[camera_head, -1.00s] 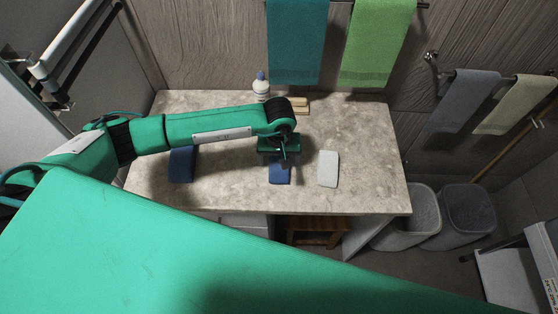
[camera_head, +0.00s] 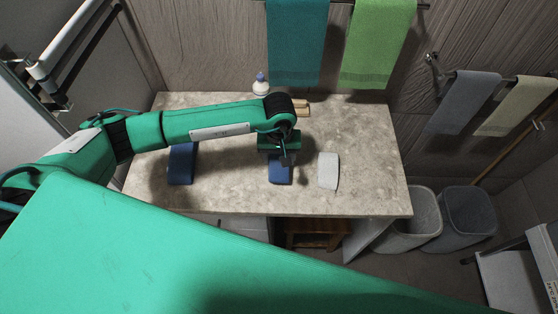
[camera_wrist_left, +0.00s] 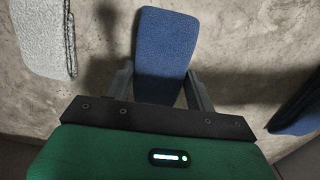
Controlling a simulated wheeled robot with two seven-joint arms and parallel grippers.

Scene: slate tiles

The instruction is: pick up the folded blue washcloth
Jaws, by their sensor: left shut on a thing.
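A folded blue washcloth (camera_head: 280,175) is near the front middle of the stone counter. In the left wrist view the washcloth (camera_wrist_left: 165,45) lies lengthwise between the two fingers. My left gripper (camera_head: 284,160) comes down over its far part and is shut on it. In the left wrist view the fingers of the left gripper (camera_wrist_left: 160,88) are at the two sides of the cloth. I cannot tell whether the cloth is clear of the counter. The far end of the cloth is hidden under the gripper in the head view. My right gripper is not in view.
A second blue folded cloth (camera_head: 181,164) lies left on the counter (camera_head: 235,192), below my arm. A pale grey cloth (camera_head: 328,171) lies close to the right. A bottle (camera_head: 261,84) and a wooden item (camera_head: 302,107) stand at the back. The counter's right side is clear.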

